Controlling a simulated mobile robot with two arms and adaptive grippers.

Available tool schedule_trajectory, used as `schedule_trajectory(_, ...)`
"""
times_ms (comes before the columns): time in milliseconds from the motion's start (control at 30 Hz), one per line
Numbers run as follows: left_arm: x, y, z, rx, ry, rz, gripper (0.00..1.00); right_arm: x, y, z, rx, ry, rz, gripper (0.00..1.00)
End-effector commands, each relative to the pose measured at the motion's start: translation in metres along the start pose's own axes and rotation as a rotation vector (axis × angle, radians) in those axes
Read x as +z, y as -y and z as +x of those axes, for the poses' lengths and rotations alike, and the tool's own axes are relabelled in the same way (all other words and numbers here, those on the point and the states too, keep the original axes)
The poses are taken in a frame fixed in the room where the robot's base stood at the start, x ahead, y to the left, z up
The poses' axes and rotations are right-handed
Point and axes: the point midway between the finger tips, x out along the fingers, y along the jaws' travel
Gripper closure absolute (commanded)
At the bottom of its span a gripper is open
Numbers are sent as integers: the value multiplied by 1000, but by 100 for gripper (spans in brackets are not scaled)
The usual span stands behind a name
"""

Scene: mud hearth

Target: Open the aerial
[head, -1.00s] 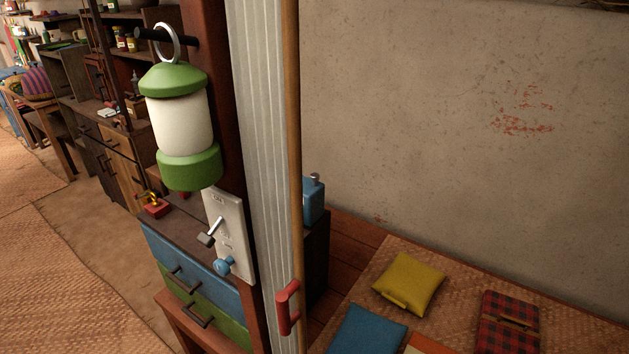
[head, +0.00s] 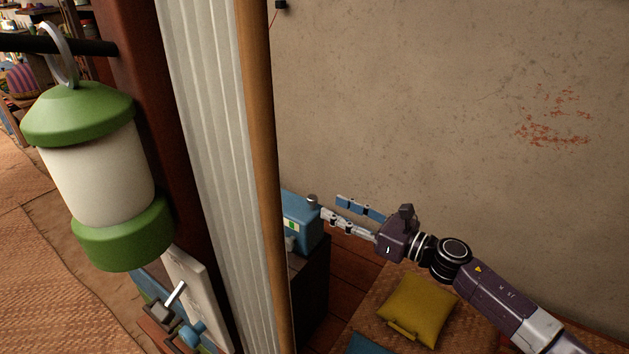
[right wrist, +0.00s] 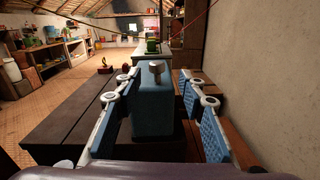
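A blue box-shaped device (head: 300,222), seemingly a radio, stands on a dark wooden cabinet behind the post. A short silver stub (head: 312,201), seemingly its aerial, stands on its top right. In the right wrist view the device (right wrist: 154,105) and the stub (right wrist: 155,67) are ahead, between the finger pads. My right gripper (head: 331,205) is open, reaching in from the right with fingertips close to the stub. Nothing is held; I cannot tell whether a finger touches. The device's left side is hidden behind the curtain and pole. My left gripper is not in view.
A green-and-white lantern (head: 97,175) hangs at the left by a dark post. A pale corrugated panel (head: 215,170) and a wooden pole (head: 264,170) stand left of the device. The wall (head: 450,90) rises behind; a yellow cushion (head: 418,308) lies below my arm.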

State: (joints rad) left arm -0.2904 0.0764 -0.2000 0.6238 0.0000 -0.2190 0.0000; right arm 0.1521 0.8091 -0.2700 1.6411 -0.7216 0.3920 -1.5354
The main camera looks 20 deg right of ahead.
Motion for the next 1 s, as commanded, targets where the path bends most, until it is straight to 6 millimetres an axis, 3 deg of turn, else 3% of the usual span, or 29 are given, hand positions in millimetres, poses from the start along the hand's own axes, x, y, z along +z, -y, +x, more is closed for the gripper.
schedule_trajectory(100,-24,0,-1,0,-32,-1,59,0,0,1,32,-17,-63,63)
schedule_trajectory(200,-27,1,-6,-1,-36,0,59,2,-1,10,36,-15,-69,63)
schedule_trajectory(267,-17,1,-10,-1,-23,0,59,3,-1,19,35,-14,-67,63)
schedule_trajectory(433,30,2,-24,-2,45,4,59,3,-2,48,34,-14,-64,63)
schedule_trajectory(567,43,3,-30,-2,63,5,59,2,-2,65,33,-14,-63,63)
schedule_trajectory(667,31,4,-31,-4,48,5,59,0,-3,73,33,-16,-64,63)
schedule_trajectory(833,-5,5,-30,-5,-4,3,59,-2,-3,77,33,-17,-64,63)
schedule_trajectory(1000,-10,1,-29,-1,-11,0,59,-2,-3,76,33,-17,-64,64)
